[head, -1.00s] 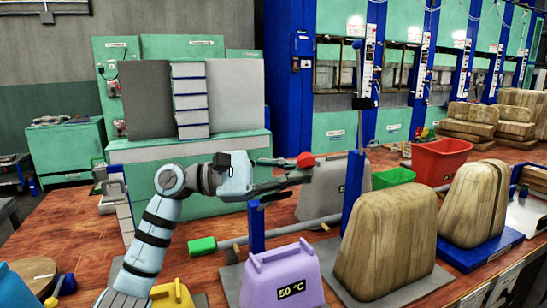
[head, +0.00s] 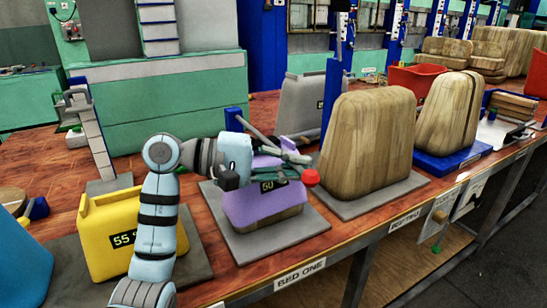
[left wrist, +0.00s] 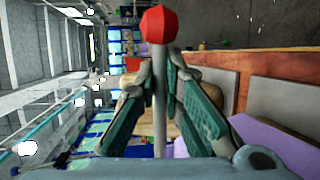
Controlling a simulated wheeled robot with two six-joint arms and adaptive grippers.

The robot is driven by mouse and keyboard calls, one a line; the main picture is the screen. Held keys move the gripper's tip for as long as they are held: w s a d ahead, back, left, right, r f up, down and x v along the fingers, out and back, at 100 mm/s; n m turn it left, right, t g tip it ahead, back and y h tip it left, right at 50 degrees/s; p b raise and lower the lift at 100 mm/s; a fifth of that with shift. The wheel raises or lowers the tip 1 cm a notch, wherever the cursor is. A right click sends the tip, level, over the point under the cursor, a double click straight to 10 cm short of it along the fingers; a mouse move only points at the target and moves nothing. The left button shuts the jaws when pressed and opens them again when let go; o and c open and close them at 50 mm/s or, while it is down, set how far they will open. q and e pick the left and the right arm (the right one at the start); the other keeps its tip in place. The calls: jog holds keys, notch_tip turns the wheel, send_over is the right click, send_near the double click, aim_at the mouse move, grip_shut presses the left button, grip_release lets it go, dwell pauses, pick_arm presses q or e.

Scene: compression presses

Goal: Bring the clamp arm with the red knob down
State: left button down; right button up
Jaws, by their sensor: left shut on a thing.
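The red knob (head: 310,177) is at the end of a grey clamp arm (head: 258,134), which slopes down from a blue post (head: 235,119). My left gripper (head: 287,168) is shut on this arm just behind the knob, above the front part of the purple block (head: 262,207). In the left wrist view, the arm's rod (left wrist: 159,105) runs between the two fingers, with the red knob (left wrist: 158,24) beyond their tips. The gripper hides part of the purple block's top, and I cannot tell whether the arm touches it. My right gripper is not in view.
A yellow 55-degree block (head: 112,235) stands left of the purple block, close to my forearm. A large wooden form (head: 367,140) stands to the right on a grey plate. A grey block (head: 300,105) is behind. The table's front edge (head: 300,275) is close.

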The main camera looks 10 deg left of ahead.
pick_arm(q)
jog(key=shift+f, duration=0.4)
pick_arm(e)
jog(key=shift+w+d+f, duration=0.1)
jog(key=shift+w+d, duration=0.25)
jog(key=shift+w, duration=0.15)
pick_arm(q)
jog(key=c, duration=1.7)
grip_release()
jog(key=shift+a, duration=0.2)
jog(key=v, duration=0.7)
jog(key=shift+r, duration=0.1)
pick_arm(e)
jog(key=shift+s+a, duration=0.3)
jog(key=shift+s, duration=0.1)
